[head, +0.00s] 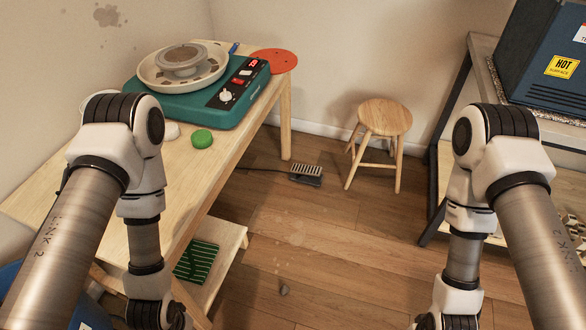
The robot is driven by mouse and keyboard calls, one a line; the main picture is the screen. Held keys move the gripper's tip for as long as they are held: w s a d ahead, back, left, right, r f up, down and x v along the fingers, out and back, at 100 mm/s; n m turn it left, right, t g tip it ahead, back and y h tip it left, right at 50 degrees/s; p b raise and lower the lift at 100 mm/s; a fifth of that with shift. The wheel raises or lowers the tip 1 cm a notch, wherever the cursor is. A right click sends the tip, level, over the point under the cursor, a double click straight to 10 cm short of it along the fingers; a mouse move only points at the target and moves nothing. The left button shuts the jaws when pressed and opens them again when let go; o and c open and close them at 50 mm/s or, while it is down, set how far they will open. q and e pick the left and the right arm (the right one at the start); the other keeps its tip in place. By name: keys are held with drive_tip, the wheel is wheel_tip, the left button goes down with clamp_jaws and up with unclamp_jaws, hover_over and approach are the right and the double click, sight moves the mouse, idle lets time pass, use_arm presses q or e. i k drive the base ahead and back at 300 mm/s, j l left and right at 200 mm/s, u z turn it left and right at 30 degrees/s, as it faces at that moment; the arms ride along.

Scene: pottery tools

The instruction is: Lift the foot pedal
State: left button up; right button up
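The foot pedal (306,171) lies on the wooden floor, between the table's far leg and the stool. It has a ribbed light tread plate over a dark base, and a thin dark cord runs from it to the left under the table. Both of my arms reach down past the bottom edge of the head view, well in front of the pedal and apart from it. My left and right grippers are below the picture, so their fingers are hidden.
A wooden table (165,188) at left carries a teal pottery wheel (190,103) and a green sponge-like piece (202,138). A stool (384,121) stands right of the pedal. A dark-framed rack with a blue kiln (520,50) is at right. The middle floor is mostly clear.

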sight(306, 170)
drive_tip(key=i, duration=0.1)
drive_tip(key=u, duration=1.6)
drive_tip(key=l+u, duration=0.25)
drive_tip(key=u, duration=0.25)
drive_tip(key=k+l+u, duration=0.15)
drive_tip(key=u, duration=0.35)
drive_tip(key=k+l+u, duration=0.15)
drive_tip(key=u, duration=0.35)
drive_tip(key=k+l+u, duration=0.2)
drive_tip(key=u, duration=0.25)
drive_tip(key=k+l+u, duration=0.1)
drive_tip(key=u, duration=0.4)
drive_tip(key=k+u, duration=0.25)
drive_tip(key=u, duration=0.25)
drive_tip(key=k+j+u, duration=0.1)
drive_tip(key=u, duration=0.4)
drive_tip(key=k+l+u, duration=0.2)
drive_tip(key=k+u, duration=0.25)
drive_tip(key=k+l+u, duration=0.1)
drive_tip(key=k+u, duration=0.3)
drive_tip(key=k+j+u, duration=0.1)
drive_tip(key=k+u, duration=0.35)
drive_tip(key=k+z, duration=0.45)
drive_tip(key=k+l+z, duration=0.15)
drive_tip(key=k+z, duration=0.15)
drive_tip(key=z, duration=0.15)
drive_tip(key=k+l+z, duration=0.25)
drive_tip(key=z, duration=0.15)
drive_tip(key=k+z, duration=0.1)
drive_tip(key=z, duration=4.9)
